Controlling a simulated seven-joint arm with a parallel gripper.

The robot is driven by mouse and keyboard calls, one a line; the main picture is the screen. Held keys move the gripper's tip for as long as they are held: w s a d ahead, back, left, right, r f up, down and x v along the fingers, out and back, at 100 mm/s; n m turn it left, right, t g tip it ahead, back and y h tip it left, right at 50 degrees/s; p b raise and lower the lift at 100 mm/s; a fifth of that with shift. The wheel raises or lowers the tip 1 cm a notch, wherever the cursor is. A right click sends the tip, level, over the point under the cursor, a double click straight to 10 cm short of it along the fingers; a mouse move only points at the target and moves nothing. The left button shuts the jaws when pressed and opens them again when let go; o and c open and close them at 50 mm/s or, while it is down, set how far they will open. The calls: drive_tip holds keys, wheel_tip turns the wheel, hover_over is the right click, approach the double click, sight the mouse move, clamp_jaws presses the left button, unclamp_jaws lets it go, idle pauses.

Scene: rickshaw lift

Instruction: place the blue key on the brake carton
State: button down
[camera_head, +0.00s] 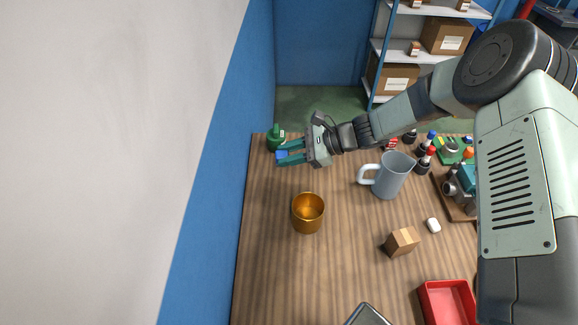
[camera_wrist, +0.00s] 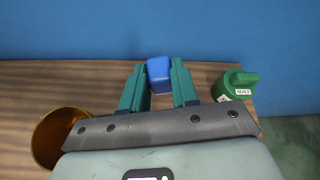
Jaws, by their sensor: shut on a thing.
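My gripper (camera_head: 287,153) is at the far left corner of the table, its teal fingers pointing left. It is shut on the blue key (camera_head: 282,155), a small blue block. In the wrist view the blue key (camera_wrist: 159,70) sits between the fingertips (camera_wrist: 158,76), with the blue wall behind it. A small brown carton (camera_head: 402,242) stands on the table toward the front right, well away from my gripper. It looks like the brake carton, but I cannot read any label on it. Its top looks bare.
A green canister (camera_head: 276,138) stands close beside my fingers; its label shows in the wrist view (camera_wrist: 236,86). A white piece (camera_head: 433,225) and red tray (camera_head: 448,301) lie nearby.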

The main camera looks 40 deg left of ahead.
wheel_tip(320, 180, up, 2)
drive_tip(key=shift+r, duration=0.1)
wheel_tip(320, 180, up, 6)
drive_tip(key=r+m+t+y, duration=0.1)
drive_tip(key=m+t+y, duration=0.15)
drive_tip(key=m, duration=0.45)
hover_over(414, 239)
drive_tip(key=shift+t+h, duration=0.25)
drive_tip(key=shift+t, duration=0.1)
wheel_tip(414, 239, down, 10)
drive_tip(key=shift+r, duration=0.1)
drive_tip(key=shift+f, duration=0.2)
drive_tip(key=c, duration=0.8)
unclamp_jaws()
drive_tip(key=shift+c, duration=0.2)
drive_tip(key=shift+r, duration=0.1)
